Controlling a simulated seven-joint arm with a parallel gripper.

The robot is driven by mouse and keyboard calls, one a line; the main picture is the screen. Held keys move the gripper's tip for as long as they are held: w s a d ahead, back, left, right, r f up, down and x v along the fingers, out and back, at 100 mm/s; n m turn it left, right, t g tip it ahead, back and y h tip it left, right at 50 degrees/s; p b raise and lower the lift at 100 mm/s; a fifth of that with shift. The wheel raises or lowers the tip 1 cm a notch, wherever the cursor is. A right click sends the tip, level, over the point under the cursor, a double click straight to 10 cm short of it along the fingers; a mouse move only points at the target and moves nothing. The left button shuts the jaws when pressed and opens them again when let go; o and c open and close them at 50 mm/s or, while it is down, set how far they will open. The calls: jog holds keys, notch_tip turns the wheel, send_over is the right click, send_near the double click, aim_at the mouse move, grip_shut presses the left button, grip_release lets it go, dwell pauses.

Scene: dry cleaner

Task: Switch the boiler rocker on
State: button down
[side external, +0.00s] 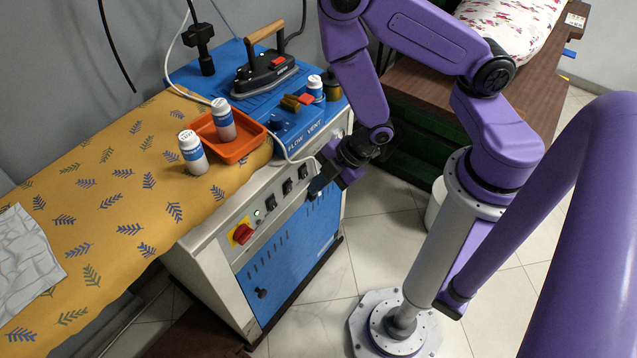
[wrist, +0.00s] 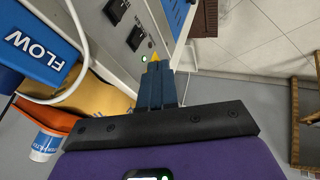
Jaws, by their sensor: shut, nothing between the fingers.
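A row of black rocker switches sits on the ironing station's pale front panel. In the side view one rocker (side external: 303,171) is beside my gripper, and others (side external: 287,187) (side external: 270,202) lie to its lower left. Their labels are too small to read, so I cannot tell which is the boiler rocker. My gripper (side external: 315,191) is shut and empty, close to the panel's right end. In the wrist view its fingertips (wrist: 155,60) are near the panel, by a lit green lamp (wrist: 144,58). Two rockers (wrist: 115,10) (wrist: 136,37) show there. Contact cannot be told.
A red knob on a yellow plate (side external: 242,234) sits at the panel's left end. A cable (side external: 281,150) hangs over the panel top. An iron (side external: 266,70), an orange tray (side external: 238,148) and white bottles (side external: 193,153) stand above. The floor right of the station is open.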

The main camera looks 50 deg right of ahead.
aim_at(273, 204)
jog(key=shift+f, duration=0.1)
jog(key=shift+s+a+f, duration=0.1)
jog(key=shift+s+f, duration=0.1)
jog(key=shift+f, duration=0.5)
jog(key=w+a+f, duration=0.3)
jog(key=w+f, duration=0.5)
jog(key=shift+w+a+f, duration=0.25)
jog(key=shift+a+f, duration=0.05)
jog(key=shift+f, duration=0.1)
dwell(0.4)
